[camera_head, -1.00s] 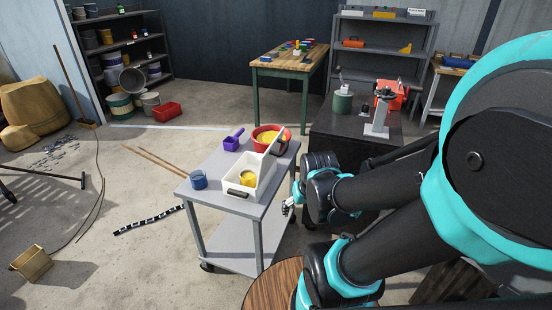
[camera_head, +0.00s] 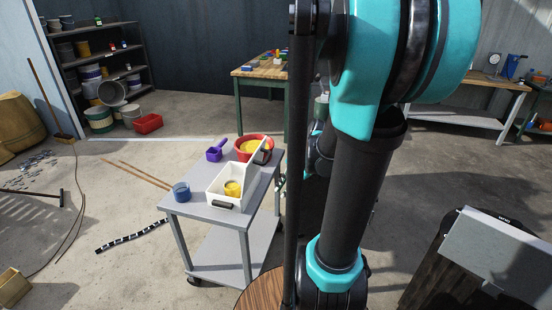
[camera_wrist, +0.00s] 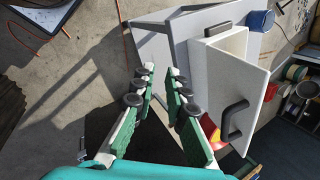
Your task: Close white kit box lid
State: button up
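The white kit box (camera_head: 214,198) stands open on a grey cart, with a yellow item (camera_head: 233,188) inside. Its white lid (camera_head: 250,169) stands raised at the right side, with a black handle (camera_head: 262,155). In the wrist view the box (camera_wrist: 225,45) is at upper right. The lid (camera_wrist: 210,80) spreads towards my gripper, its black handle (camera_wrist: 235,121) at the right. My gripper (camera_wrist: 160,74) is open and empty, its green-padded fingers apart with a gap between the tips, left of the lid. In the head view my arm mostly hides the gripper.
On the cart (camera_head: 195,212) stand a blue cup (camera_head: 181,192), a purple scoop (camera_head: 216,152) and a red bowl (camera_head: 246,154) with yellow contents close behind the lid. A wooden workbench (camera_head: 258,72) stands behind.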

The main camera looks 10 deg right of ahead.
jog(key=w+d+r+m+y, duration=0.1)
jog(key=w+d+m, duration=0.1)
jog(key=w+d+r+m+y, duration=0.1)
jog(key=w+d+m, duration=0.1)
jog(key=w+m, duration=0.1)
jog(key=w+d+r+m+t+y, duration=0.1)
jog(key=w+d+m, duration=0.1)
jog(key=shift+w+d+r+m, duration=0.25)
jog(key=shift+r+m, duration=0.1)
jog(key=shift+m, duration=0.05)
grip_shut()
jog(key=w+d+r+m+t+y, duration=0.1)
jog(key=w+d+r+m+y, duration=0.15)
jog(key=d+m, duration=0.3)
jog(key=w+a+f, duration=0.4)
jog(key=w+a, duration=0.2)
jog(key=a, duration=0.3)
jog(key=shift+w+a+f, duration=0.35)
jog(key=shift+w, duration=0.05)
jog(key=shift+n, duration=0.25)
